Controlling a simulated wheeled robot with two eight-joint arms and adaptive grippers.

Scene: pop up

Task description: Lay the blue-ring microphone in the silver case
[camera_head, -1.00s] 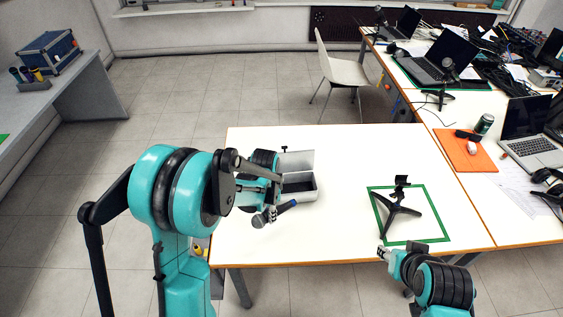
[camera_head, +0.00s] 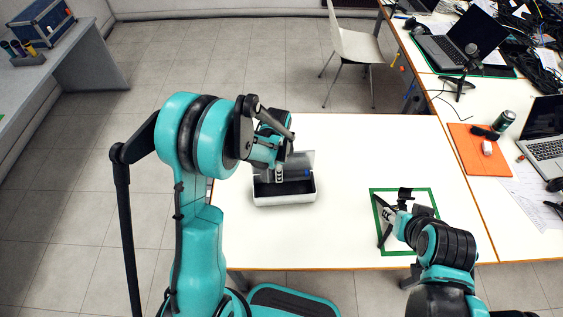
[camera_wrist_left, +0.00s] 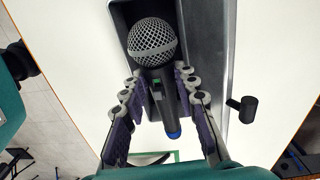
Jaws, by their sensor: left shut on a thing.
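The silver case (camera_head: 262,198) stands open on the white table, its lid raised at the back. My left gripper (camera_head: 280,176) is over the case opening. In the left wrist view, my left gripper (camera_wrist_left: 160,88) is shut on the blue-ring microphone (camera_wrist_left: 152,42), with a finger on each side of its black handle. The mesh head points to the top of that picture, and the blue end to the bottom. In the head view the microphone's blue end (camera_head: 309,184) shows at the case's right side. My right gripper (camera_head: 389,214) is by the black tripod stand; its jaws are too small to read.
The tripod stand (camera_head: 382,236) is inside a green taped square (camera_head: 397,253) and partly hidden by my right arm. The white table (camera_head: 350,150) is clear between case and square. An orange mat (camera_head: 467,150) and a laptop are at the right.

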